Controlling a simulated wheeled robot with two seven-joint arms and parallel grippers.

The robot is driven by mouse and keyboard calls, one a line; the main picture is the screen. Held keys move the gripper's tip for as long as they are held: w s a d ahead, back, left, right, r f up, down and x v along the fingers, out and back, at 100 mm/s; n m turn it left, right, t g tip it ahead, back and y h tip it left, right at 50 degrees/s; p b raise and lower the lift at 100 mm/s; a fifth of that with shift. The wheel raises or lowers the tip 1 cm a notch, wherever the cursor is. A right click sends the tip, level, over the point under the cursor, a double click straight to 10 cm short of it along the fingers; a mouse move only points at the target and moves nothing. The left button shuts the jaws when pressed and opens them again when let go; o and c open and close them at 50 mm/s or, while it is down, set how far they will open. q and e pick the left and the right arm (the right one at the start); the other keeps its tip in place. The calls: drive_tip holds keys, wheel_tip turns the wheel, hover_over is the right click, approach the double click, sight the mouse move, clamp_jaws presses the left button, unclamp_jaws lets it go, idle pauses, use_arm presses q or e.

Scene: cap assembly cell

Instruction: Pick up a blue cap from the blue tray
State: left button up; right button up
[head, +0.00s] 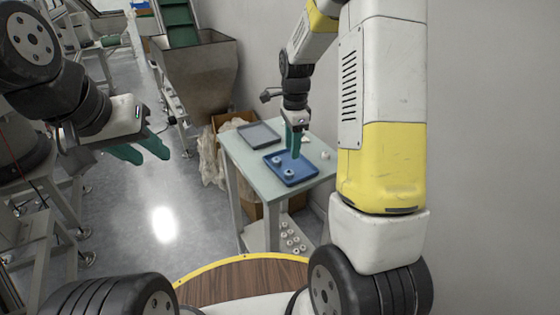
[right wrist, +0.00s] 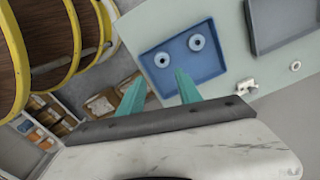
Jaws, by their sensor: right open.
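The blue tray (head: 303,177) lies on the pale table in the head view, and it also shows in the right wrist view (right wrist: 207,67). Two pale blue ring-like caps sit apart in it: one (right wrist: 161,60) at the tray's left and one (right wrist: 196,42) near its upper edge. In the head view they show at the tray's left part, one (head: 279,160) behind the other (head: 288,173). My right gripper (head: 295,150) points down over the tray, open and empty; its green fingers also show in the right wrist view (right wrist: 159,84). My left gripper (head: 147,149) is open and empty, over the floor.
A grey tray (head: 258,135) lies behind the blue tray on the table (head: 240,165). Small white parts (head: 325,155) lie on the table to the right. More white parts (head: 291,238) are on the lower shelf. A wall stands close on the right.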

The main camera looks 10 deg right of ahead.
sight(289, 171)
drive_tip(key=shift+m, duration=0.3)
drive_tip(key=f, duration=0.6)
drive_tip(key=w+f, duration=0.1)
drive_tip(key=f, duration=0.2)
drive_tip(key=shift+a+f, duration=0.15)
drive_tip(key=shift+a, duration=0.1)
drive_tip(key=shift+s, duration=0.1)
drive_tip(key=shift+c, duration=0.2)
drive_tip(key=c, duration=0.6)
drive_tip(key=shift+c, duration=0.2)
